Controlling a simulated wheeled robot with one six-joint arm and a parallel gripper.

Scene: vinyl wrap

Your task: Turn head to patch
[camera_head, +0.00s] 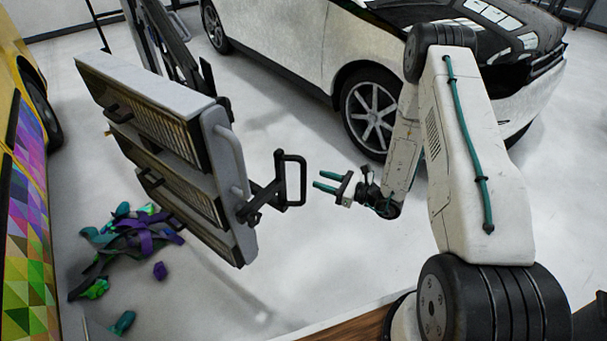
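The lamp head (150,95) is a bank of stacked grey panels with ribbed faces, tilted, in the left half of the head view. A black loop handle (302,181) sticks out from its right side on a dark bracket. My gripper (317,181) has two teal fingers pointing left towards this handle. The fingers are parted and empty, with a small gap between their tips and the handle. A multicoloured geometric vinyl area (28,225) covers the side of a yellow vehicle at the far left. I cannot tell which part of it is the patch.
A white car (290,45) with a dark bonnet stands behind my arm. Purple, teal and green vinyl scraps (135,235) lie on the pale floor (290,265) below the lamp head. A brown wooden edge (355,325) shows at the bottom. Floor between lamp and car is clear.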

